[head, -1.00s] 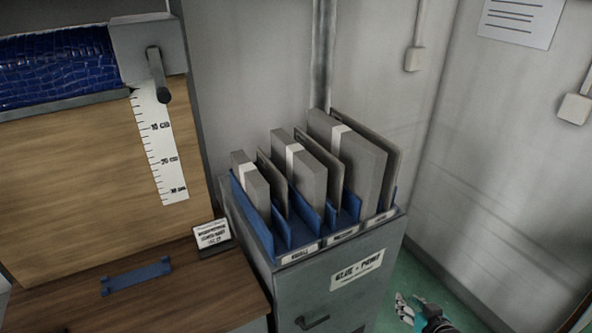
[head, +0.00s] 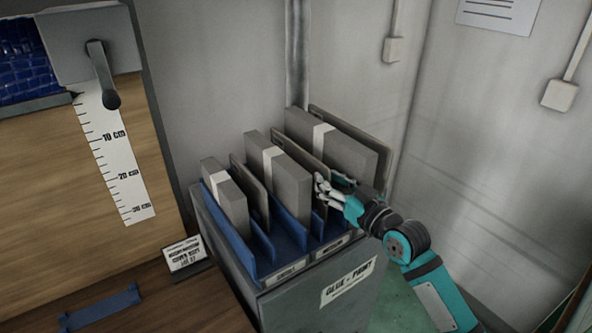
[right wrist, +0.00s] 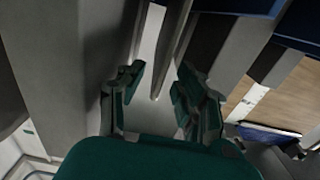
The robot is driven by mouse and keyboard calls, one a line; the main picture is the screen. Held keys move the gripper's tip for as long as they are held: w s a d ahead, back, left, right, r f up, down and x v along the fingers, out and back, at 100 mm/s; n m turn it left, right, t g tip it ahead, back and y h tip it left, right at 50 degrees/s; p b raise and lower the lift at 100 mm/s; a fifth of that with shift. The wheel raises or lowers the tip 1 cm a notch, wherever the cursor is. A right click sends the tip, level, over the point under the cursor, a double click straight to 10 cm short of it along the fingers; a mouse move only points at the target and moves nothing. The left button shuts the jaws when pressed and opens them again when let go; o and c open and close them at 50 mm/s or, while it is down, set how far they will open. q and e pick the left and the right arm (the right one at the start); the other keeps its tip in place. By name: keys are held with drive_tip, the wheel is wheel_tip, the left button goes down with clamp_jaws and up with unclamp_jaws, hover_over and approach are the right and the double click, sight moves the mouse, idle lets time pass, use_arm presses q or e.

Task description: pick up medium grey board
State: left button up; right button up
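The medium grey board (head: 300,151) is a thin upright sheet in the middle section of the blue rack (head: 266,241), behind a thick grey banded stack (head: 282,180). My right gripper (head: 322,188) is at the front edge of this board and hides part of it. In the right wrist view my two fingers (right wrist: 158,97) are spread, with a thin grey board (right wrist: 172,48) seen nearly edge-on between them. A gap shows on both sides, and I see no firm contact. My left gripper is out of view.
A smaller banded stack (head: 226,197) and thin board stand left; a larger banded stack (head: 330,145) and thin board (head: 378,142) stand right, close to my right gripper. The rack sits on a grey cabinet (head: 300,312) near the wall. A wooden desk (head: 165,310) is at left.

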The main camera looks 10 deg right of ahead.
sight(311, 166)
drive_tip(key=p+x, duration=0.1)
drive_tip(key=x, duration=0.6)
drive_tip(key=shift+p, duration=0.3)
drive_tip(key=shift+w+a, duration=0.15)
drive_tip(key=shift+w, duration=0.15)
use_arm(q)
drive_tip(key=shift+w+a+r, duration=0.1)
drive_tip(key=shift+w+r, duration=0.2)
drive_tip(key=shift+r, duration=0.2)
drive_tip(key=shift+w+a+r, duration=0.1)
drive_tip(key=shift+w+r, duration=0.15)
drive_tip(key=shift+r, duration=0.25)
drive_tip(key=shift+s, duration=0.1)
use_arm(e)
drive_tip(key=shift+s, duration=0.1)
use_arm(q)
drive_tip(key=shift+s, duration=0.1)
use_arm(e)
clamp_jaws()
